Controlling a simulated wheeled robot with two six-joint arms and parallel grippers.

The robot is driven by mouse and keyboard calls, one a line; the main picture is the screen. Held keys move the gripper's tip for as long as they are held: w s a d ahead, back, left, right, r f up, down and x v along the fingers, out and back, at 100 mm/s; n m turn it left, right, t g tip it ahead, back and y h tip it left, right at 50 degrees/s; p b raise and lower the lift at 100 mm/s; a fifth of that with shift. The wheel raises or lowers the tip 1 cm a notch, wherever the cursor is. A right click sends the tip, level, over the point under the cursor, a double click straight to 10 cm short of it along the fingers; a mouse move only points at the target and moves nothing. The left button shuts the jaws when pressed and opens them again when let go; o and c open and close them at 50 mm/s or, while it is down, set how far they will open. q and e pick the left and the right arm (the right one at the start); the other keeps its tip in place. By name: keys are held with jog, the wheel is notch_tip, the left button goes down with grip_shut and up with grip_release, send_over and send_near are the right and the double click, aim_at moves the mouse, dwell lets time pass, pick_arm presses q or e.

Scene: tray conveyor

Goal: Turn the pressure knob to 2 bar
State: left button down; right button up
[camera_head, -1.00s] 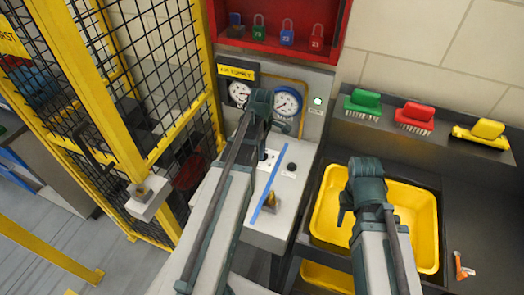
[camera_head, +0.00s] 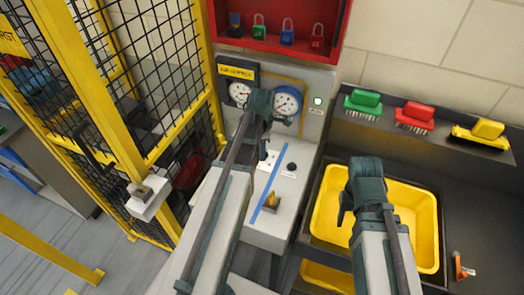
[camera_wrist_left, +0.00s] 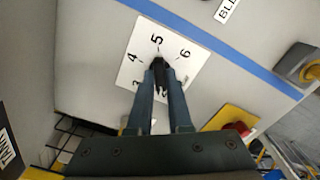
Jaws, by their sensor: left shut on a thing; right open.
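The pressure knob (camera_wrist_left: 160,63) is small and black on a white dial plate (camera_wrist_left: 183,57). In the head view my left gripper (camera_head: 263,151) is over the white plate (camera_head: 269,157) on the grey box. My right gripper (camera_head: 345,212) is open and empty above the yellow tub. A blue-rimmed gauge (camera_head: 286,102) and a smaller gauge (camera_head: 239,93) are behind.
A blue stripe (camera_head: 268,184) crosses the box top beside the dial. A yellow fence post (camera_head: 110,105) stands left. The yellow tub (camera_head: 426,268) is at right, with brushes on a ledge behind.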

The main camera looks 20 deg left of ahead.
pick_arm(q)
jog(key=c, duration=0.8)
grip_release()
jog(key=shift+c, duration=0.2)
jog(key=shift+r, duration=0.1)
notch_tip(320, 180, up, 14)
jog(key=p, duration=1.3)
jog(key=shift+f+p, duration=0.2)
jog(key=shift+p, duration=0.2)
